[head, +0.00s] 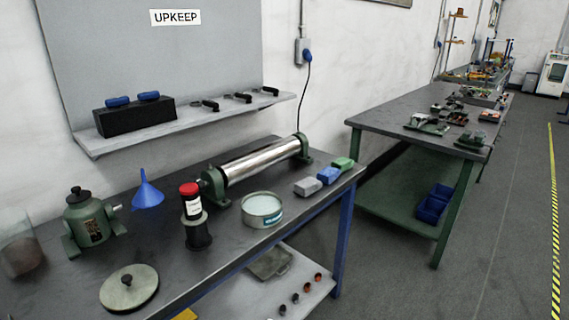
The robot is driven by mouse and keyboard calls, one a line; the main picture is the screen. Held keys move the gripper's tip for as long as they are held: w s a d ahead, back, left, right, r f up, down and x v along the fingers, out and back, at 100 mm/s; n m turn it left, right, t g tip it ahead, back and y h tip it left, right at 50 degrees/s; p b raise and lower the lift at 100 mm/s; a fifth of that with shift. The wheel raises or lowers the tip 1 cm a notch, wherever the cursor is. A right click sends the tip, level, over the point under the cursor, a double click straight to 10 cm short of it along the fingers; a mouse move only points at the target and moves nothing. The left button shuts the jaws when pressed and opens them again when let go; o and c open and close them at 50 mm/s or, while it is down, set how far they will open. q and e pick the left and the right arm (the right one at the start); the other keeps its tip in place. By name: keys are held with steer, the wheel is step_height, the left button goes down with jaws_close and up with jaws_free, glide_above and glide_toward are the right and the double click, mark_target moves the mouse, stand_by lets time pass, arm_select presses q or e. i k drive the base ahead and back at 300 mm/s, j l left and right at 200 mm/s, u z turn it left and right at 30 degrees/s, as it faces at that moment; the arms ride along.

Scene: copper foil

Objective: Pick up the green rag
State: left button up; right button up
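The green rag (343,164) is a small folded block at the right back corner of the near table (150,245). A blue rag (328,175) lies just in front of it to the left, and a grey rag (307,187) lies in front of the blue one. The three form a diagonal row beside the end of a metal roller. Nothing covers the green rag. Neither of my grippers is in the head view.
A polished roller (257,162) on green stands lies behind the rags. An open round tin (262,209), a red-capped bottle (191,203), a blue funnel (147,193) and a green motor-like unit (88,222) stand leftward. Floor (400,280) to the right is clear.

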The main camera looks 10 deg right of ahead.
mark_target(343, 164)
steer(key=i+l+u, duration=0.15)
steer(key=u, duration=0.3)
steer(key=l+u, duration=0.45)
steer(key=i+l+u, duration=0.1)
steer(key=l+u, duration=0.6)
steer(key=u, duration=0.2)
